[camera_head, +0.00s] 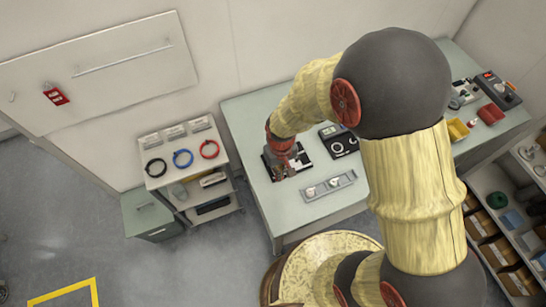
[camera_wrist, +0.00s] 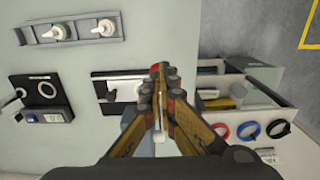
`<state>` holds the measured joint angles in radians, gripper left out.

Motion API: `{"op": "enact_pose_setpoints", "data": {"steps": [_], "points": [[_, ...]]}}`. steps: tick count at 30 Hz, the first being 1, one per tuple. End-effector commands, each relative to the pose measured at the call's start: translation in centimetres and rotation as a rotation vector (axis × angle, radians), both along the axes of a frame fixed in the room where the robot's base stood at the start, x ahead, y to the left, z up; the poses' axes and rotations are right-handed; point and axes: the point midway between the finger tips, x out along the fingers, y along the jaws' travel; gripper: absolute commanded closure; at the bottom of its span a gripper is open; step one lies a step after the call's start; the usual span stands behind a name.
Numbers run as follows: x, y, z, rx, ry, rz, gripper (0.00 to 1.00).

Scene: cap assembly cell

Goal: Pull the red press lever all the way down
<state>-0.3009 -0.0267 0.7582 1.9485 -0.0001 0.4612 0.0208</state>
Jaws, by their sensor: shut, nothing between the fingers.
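The press stands on a black base plate (camera_head: 304,158) at the left end of the table, largely covered by my gripper (camera_head: 281,171). In the wrist view the black plate (camera_wrist: 103,91) shows left of my fingertips, with a pale bar and a ring-like part on it. My gripper (camera_wrist: 160,88) is shut and empty, its fingers meeting over the press. Red patches show at the fingertips. I cannot tell the red lever apart from these red parts, nor its angle, nor whether my gripper touches it.
A grey holder (camera_head: 329,187) with white pieces lies at the table's front edge. A black unit (camera_head: 338,140) with a ring stands right of the press. A trolley (camera_head: 183,150) with black, blue and red cable coils stands left of the table.

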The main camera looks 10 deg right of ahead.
Motion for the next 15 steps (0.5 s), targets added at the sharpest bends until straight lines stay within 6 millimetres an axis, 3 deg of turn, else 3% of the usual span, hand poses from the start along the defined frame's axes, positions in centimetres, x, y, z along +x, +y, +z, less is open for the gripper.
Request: {"op": "enact_pose_setpoints", "data": {"steps": [4,15], "points": [[-0.10,-0.03,-0.84,-0.001,0.002,0.000,1.00],[-0.11,-0.03,-0.90,-0.001,0.002,0.000,1.00]]}}
